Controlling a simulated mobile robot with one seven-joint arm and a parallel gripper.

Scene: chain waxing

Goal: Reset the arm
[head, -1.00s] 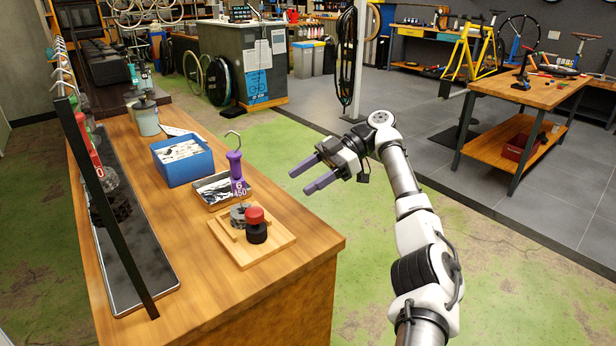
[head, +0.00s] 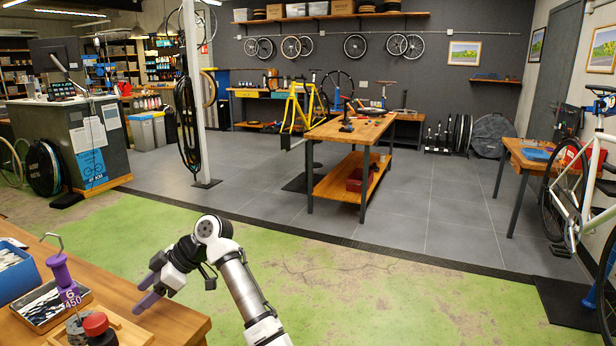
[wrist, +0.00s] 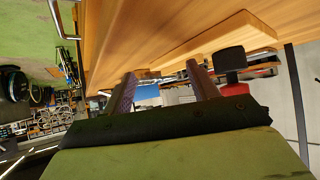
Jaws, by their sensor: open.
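My gripper (head: 150,290) is open and empty. It hangs in the air by the right edge of the wooden bench (head: 172,322), apart from the things on it. In the wrist view my two fingers (wrist: 162,88) stand apart with nothing between them. The red top also shows in the wrist view (wrist: 236,88).
A small tray (head: 40,305) and a blue box (head: 14,272) are on the bench at the left. Green floor (head: 350,300) is free to the right. A wooden work table (head: 350,130) stands farther back, and a white bicycle (head: 575,190) is at the far right.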

